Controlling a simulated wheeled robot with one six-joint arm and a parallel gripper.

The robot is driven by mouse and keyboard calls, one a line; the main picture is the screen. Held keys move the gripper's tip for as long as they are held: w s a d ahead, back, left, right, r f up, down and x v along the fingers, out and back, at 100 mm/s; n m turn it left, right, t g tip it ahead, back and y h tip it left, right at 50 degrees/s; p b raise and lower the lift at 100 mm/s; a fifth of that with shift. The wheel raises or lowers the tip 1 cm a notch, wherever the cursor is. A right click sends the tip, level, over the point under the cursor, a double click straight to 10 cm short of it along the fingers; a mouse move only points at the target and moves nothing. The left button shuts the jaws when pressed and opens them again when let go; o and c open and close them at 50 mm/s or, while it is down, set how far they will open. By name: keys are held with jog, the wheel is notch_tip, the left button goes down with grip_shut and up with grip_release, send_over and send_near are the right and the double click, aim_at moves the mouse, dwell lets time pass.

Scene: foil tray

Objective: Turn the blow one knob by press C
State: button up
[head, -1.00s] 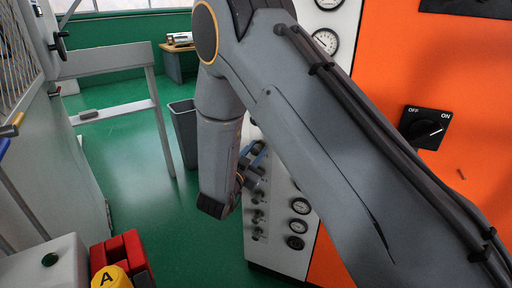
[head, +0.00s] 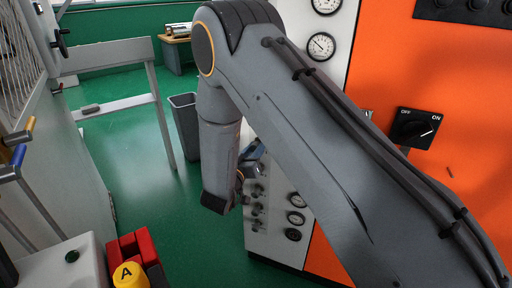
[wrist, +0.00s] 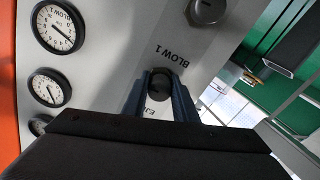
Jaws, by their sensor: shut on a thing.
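A dark round knob (wrist: 160,84) sits on the pale panel (wrist: 105,85) in the wrist view, beside the upside-down label BLOW 1. The two blue-grey fingers of my gripper (wrist: 160,92) lie on either side of the knob, shut on it. The knob's near part is partly hidden by the fingers. In the head view my gripper (head: 251,158) is at the white panel (head: 272,232), mostly hidden behind my arm. The knob cannot be made out there.
Another knob (wrist: 206,10) is on the panel, with several gauges (wrist: 50,88) alongside. In the head view an orange panel with an OFF/ON switch (head: 414,128) stands right. A grey bin (head: 186,126) is behind my arm. A yellow cap marked A (head: 129,275) is lower left.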

dwell(0.5)
jog(key=o, duration=1)
jog(key=shift+o, duration=0.2)
jog(key=b+v, duration=0.1)
jog(key=v, duration=0.6)
jog(key=shift+s, duration=0.35)
jog(key=shift+w+a, duration=0.1)
jog(key=shift+a, duration=0.15)
dwell(0.9)
